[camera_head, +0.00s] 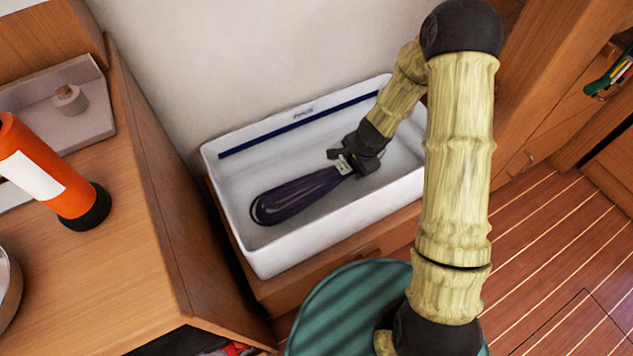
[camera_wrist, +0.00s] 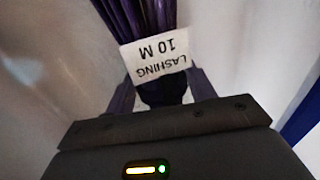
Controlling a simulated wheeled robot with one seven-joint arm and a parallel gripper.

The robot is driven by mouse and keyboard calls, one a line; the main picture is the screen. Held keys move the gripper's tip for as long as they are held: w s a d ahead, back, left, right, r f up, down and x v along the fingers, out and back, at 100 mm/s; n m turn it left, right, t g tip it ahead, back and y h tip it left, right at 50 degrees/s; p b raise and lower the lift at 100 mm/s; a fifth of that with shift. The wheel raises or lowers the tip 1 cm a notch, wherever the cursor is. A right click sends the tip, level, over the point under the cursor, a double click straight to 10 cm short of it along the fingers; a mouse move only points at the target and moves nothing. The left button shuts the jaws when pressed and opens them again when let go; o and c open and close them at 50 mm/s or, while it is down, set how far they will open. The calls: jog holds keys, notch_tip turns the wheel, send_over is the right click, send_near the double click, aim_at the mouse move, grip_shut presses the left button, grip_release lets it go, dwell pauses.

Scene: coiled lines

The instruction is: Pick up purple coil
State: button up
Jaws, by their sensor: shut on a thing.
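The purple coil (camera_head: 295,197) is a long dark bundle in the white bin (camera_head: 277,258) in the head view. Its far loop end points to the lower left. My gripper (camera_head: 347,161) is at the coil's upper right end, shut on it beside a white tag. In the wrist view the purple strands (camera_wrist: 140,18) run up from between my fingers (camera_wrist: 160,92). The white tag reads "LASHING 10 M" and appears upside down. The head view does not show clearly whether the coil touches the bin floor.
The bin's walls surround the coil, with a dark blue stripe on the back wall. A wooden counter at left holds an orange cylinder (camera_head: 45,170) and a grey tray (camera_head: 95,108). Wooden cabinets stand at right, above a striped floor (camera_head: 560,250).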

notch_tip(320, 180, up, 18)
jog(key=p, duration=0.9)
dwell(0.4)
notch_tip(320, 180, up, 34)
jog(key=p, duration=3.4)
